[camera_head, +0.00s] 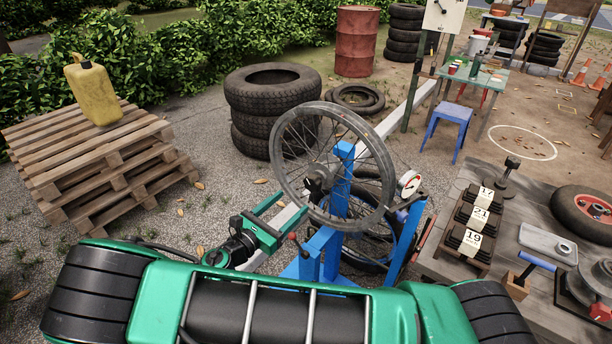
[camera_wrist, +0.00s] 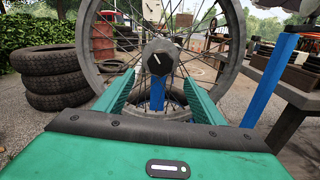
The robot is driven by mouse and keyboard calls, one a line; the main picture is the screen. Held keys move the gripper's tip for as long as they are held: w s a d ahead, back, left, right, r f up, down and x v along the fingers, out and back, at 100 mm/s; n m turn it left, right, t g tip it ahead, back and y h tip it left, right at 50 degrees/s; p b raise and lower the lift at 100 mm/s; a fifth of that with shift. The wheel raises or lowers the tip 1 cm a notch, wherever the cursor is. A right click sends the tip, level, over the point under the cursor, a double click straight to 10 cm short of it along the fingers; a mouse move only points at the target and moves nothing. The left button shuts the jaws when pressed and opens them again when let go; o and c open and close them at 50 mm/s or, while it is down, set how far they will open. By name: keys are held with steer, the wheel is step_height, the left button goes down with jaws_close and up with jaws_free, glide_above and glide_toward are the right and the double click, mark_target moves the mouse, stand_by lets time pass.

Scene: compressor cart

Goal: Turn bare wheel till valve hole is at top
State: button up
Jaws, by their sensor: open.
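The bare spoked wheel (camera_head: 379,158) stands upright on a blue stand (camera_head: 341,178); its grey rim has no tyre. In the wrist view the wheel rim (camera_wrist: 234,45) fills the upper middle, with a dark hub knob (camera_wrist: 158,57) carrying a white mark at its centre. My gripper (camera_head: 285,216) is at the lower left of the wheel, beside the hub. In the wrist view its green fingers (camera_wrist: 158,82) are spread on either side of the hub knob, with nothing gripped. Whether they touch the knob I cannot tell. I cannot make out the valve hole.
A second wheel with a dark tyre (camera_head: 372,262) sits low behind the stand. A round gauge (camera_head: 410,183) is right of the wheel. Stacked tyres (camera_head: 254,118) stand behind, pallets (camera_head: 83,155) at left. A workbench with numbered boxes (camera_head: 472,238) is at right.

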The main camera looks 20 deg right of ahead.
mark_target(310, 185)
steer(key=x, duration=1.1)
steer(key=shift+w+d, duration=0.1)
steer(key=shift+d, duration=0.05)
steer(key=c, duration=1.5)
steer(key=shift+w, duration=0.1)
